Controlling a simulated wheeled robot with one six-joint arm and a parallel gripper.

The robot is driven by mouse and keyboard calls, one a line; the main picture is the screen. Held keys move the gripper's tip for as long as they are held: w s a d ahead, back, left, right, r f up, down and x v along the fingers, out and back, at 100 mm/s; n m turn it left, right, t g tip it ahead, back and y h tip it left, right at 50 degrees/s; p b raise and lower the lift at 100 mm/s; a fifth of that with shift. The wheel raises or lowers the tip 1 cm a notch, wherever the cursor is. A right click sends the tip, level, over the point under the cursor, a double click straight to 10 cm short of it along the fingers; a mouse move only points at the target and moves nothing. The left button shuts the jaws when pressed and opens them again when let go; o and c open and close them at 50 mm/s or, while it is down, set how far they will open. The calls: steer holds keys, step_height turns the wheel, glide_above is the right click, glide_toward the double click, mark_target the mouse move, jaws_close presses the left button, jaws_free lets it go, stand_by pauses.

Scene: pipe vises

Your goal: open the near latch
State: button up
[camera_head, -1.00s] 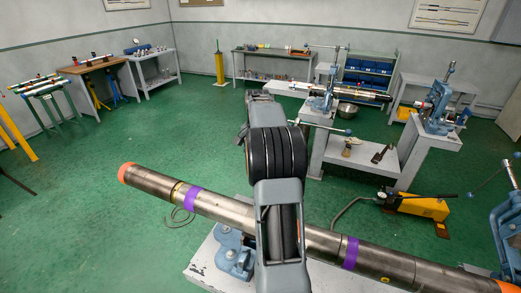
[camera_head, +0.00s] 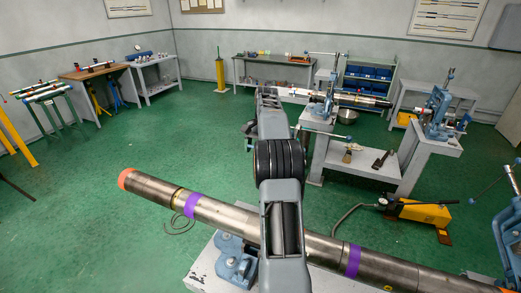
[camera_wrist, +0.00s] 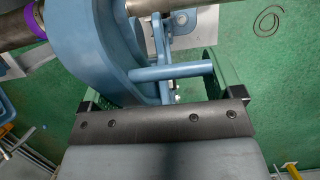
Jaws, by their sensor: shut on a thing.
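A blue pipe vise fills much of the wrist view, with its curved blue yoke (camera_wrist: 95,45) at the upper left. A blue crossbar (camera_wrist: 172,72) sticks out from it to the right and lies between the green pads of my gripper (camera_wrist: 160,85). My gripper is shut on this blue latch part. The exact contact is partly hidden by the yoke and the dark gripper bar. In the head view a vise base (camera_head: 236,262) shows left of my arm, which hides the latch and my gripper there. A long steel pipe (camera_head: 235,217) with purple bands runs through this vise.
The vise stands on a grey bench (camera_head: 205,272). A yellow pump (camera_head: 418,210) is on the floor to the right. Another vise (camera_head: 508,225) is at the right edge. Benches with vises stand behind.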

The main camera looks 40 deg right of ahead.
steer(key=o, duration=1.1)
steer(key=shift+c, duration=0.2)
steer(key=s+a+r, duration=0.1)
steer(key=r, duration=0.2)
steer(key=s+a+r+b, duration=0.1)
steer(key=s+r, duration=0.1)
steer(key=r, duration=0.1)
steer(key=s+a+r+b, duration=0.1)
steer(key=r, duration=0.2)
steer(key=shift+s, duration=0.2)
steer(key=s+a+r+b, duration=0.1)
steer(key=s+a+r, duration=0.3)
steer(key=s, duration=0.3)
steer(key=shift+s+a, duration=0.2)
steer(key=shift+a, duration=0.2)
